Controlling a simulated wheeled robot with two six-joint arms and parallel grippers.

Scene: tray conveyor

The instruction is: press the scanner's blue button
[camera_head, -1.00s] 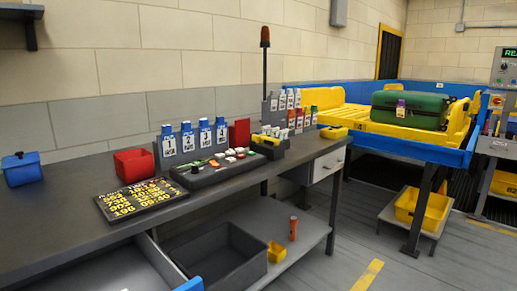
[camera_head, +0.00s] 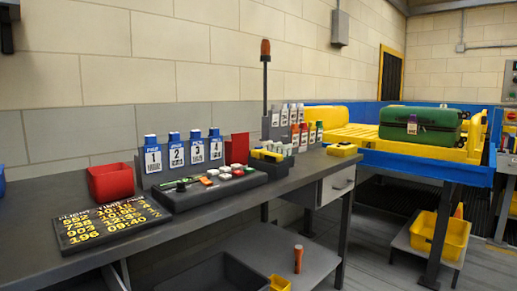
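No scanner or blue button can be told for sure in the head view. A dark block (camera_head: 178,199) with small white, red and green pieces on top lies on the grey bench (camera_head: 188,232). A yellow and black item (camera_head: 267,155) stands behind it, and a small yellow item (camera_head: 342,150) lies at the bench's far right end. A grey panel (camera_head: 511,81) is cut off at the right edge. Neither of my grippers is in view.
A green suitcase (camera_head: 421,124) lies on a yellow tray (camera_head: 398,136) in the blue-sided conveyor (camera_head: 410,164). The bench holds a red bin (camera_head: 111,181), numbered blue-topped packs (camera_head: 182,155) and a black number board (camera_head: 112,224). A lamp post (camera_head: 265,88) rises behind.

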